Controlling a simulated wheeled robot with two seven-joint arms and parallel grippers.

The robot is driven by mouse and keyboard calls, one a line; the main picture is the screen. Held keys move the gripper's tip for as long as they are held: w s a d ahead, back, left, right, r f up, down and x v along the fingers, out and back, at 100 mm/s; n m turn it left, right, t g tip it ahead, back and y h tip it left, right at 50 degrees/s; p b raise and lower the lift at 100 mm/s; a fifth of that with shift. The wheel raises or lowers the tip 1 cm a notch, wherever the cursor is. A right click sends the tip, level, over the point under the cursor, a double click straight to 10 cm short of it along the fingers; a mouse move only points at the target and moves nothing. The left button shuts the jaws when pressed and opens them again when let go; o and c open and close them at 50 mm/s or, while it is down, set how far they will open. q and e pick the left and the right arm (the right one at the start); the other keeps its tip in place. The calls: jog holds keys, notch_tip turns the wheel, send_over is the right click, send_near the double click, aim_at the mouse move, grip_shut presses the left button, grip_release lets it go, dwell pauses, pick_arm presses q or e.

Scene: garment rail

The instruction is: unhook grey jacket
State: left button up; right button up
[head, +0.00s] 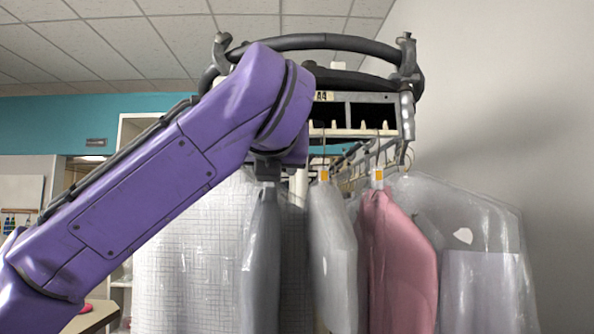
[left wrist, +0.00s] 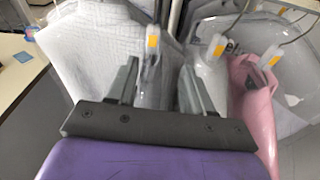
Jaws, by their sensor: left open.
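The grey jacket (head: 262,265) hangs in a clear cover from the rail, under the end of my left arm in the head view. In the left wrist view the grey jacket (left wrist: 151,92) lies between the two fingers of my left gripper (left wrist: 161,78), which is open. An orange tag (left wrist: 153,42) sits at the top of its cover. The fingers stand on either side of it and do not appear closed on it. Its hook is hard to make out in the head view, behind my arm. My right gripper is in neither view.
A pale garment (head: 333,250) and a pink one (head: 400,260) hang close on the right, with a clear-covered one beyond. A white checked garment (head: 190,255) hangs on the left. The dark rail frame (head: 320,42) curves above my arm.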

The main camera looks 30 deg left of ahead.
pick_arm(q)
jog(key=shift+w+a+r, duration=0.3)
jog(key=shift+r, duration=0.05)
jog(key=shift+s+a+r+n+p, duration=0.2)
jog(key=shift+s+a, duration=0.15)
jog(key=shift+s, duration=0.25)
jog(key=shift+s+a+r+n+p, duration=0.1)
jog(key=shift+s+a+r, duration=0.15)
jog(key=shift+s, duration=0.3)
jog(key=w, duration=0.2)
jog(key=w+a+f, duration=0.1)
jog(key=w, duration=0.1)
jog(key=w+a+p, duration=0.1)
jog(key=w, duration=0.1)
jog(key=shift+w+a+f, duration=0.1)
jog(key=shift+w+f, duration=0.3)
jog(key=shift+w+a+r, duration=0.1)
jog(key=shift+a, duration=0.4)
jog(key=shift+w+a+p, duration=0.25)
jog(key=shift+a+p, duration=0.05)
jog(key=x, duration=0.3)
jog(key=shift+w+d+f+p, duration=0.1)
jog(key=shift+w+f+p, duration=0.15)
jog(key=shift+w+p, duration=0.2)
jog(key=shift+s, duration=0.1)
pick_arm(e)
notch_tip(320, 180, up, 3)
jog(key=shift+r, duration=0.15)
